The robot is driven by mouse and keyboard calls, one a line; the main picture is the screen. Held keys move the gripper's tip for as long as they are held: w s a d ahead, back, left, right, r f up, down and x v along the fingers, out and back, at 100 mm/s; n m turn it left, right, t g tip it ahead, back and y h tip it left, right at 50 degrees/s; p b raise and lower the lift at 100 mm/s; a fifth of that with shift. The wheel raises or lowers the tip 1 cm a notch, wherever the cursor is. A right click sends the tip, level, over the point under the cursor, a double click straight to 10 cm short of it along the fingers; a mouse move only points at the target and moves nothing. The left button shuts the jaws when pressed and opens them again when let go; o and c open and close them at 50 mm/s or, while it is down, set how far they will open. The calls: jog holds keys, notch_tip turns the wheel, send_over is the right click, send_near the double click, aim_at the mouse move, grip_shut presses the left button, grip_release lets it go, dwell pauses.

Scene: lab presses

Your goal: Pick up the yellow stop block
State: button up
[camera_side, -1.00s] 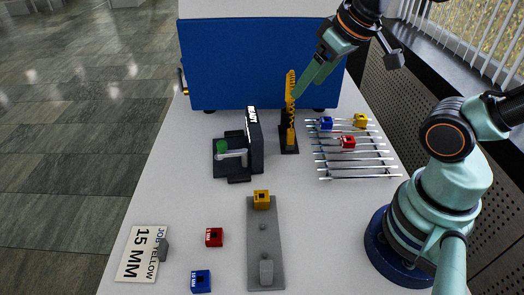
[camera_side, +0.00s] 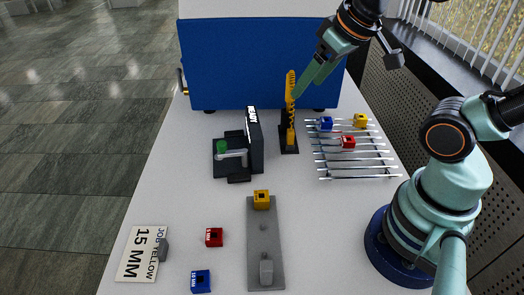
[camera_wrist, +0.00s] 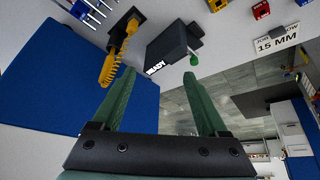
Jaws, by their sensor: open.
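A yellow block (camera_side: 261,199) sits at the far end of a grey plate (camera_side: 264,232); it also shows at the top edge of the wrist view (camera_wrist: 216,5). A second yellow block (camera_side: 360,120) sits on the rod rack at the right. I cannot tell from the markings which is the stop block. My gripper (camera_side: 309,82) is raised near the blue box, behind and above both blocks, and apart from them. In the wrist view my gripper (camera_wrist: 160,88) has its two green fingers wide apart with nothing between them.
A yellow coiled stand (camera_side: 291,110) is close to my fingers. A black READY device (camera_side: 254,140) with a green knob stands beside it. The rod rack (camera_side: 355,177) also holds red and blue blocks. Loose red (camera_side: 214,237) and blue (camera_side: 201,281) blocks lie near a JOB YELLOW 15 MM card (camera_side: 140,265).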

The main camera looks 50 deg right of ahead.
dwell(0.3)
jog(key=n+g, duration=0.6)
jog(key=n, duration=0.2)
send_over(363, 115)
jog(key=f, duration=1.6)
jog(key=shift+w+a, duration=0.1)
jog(key=shift+a, duration=0.25)
jog(key=shift+s+f, duration=0.2)
jog(key=shift+f, duration=3.05)
grip_shut()
